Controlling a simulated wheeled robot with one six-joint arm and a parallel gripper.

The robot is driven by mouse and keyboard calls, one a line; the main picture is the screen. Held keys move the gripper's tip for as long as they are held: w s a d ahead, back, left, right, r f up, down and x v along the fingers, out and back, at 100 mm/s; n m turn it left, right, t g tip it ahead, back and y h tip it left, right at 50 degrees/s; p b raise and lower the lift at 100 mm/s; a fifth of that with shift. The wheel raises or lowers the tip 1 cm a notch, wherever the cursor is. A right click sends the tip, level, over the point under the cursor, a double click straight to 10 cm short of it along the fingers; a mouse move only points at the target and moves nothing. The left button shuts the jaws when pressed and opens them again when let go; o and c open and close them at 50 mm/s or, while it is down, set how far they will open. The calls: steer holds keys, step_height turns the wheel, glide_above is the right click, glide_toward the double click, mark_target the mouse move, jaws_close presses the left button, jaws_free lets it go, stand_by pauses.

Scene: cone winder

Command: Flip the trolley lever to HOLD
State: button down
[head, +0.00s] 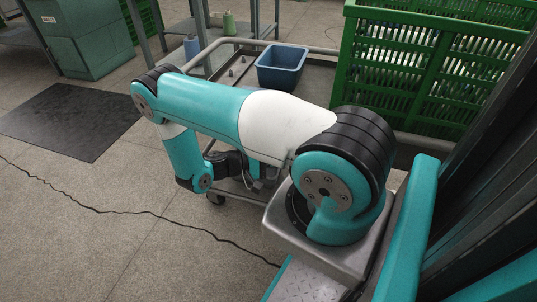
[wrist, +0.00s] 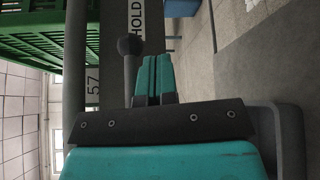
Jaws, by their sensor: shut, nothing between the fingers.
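In the wrist view the lever is a dark rod with a round black knob (wrist: 130,45). A white HOLD label (wrist: 138,18) on a dark plate lies just beyond the knob, its letters turned sideways. My gripper (wrist: 158,58) has its teal fingers shut together and empty, right beside the lever on its right. I cannot tell whether the fingers touch the rod. The lower part of the lever is hidden behind my gripper. In the head view the trolley (head: 235,72) stands behind my arm; the lever and my gripper's fingertips cannot be made out there.
The trolley carries a blue bin (head: 282,68) and green crates (head: 420,75). A plate marked 57 (wrist: 93,86) is left of the lever in the wrist view. A dark mat (head: 68,120) lies on the open floor at left. A green cabinet (head: 82,35) stands behind it.

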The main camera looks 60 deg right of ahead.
steer(key=shift+s+d+r, duration=0.1)
steer(key=shift+s+r, duration=0.05)
steer(key=shift+r, duration=0.2)
steer(key=shift+f, duration=0.1)
stand_by(0.4)
steer(key=w+a+f+b, duration=0.2)
steer(key=w+a+f, duration=0.3)
steer(key=w+a, duration=0.2)
steer(key=shift+w+a+b, duration=0.15)
steer(key=shift+a+b, duration=0.25)
steer(key=shift+a, duration=0.8)
steer(key=shift+f, duration=0.1)
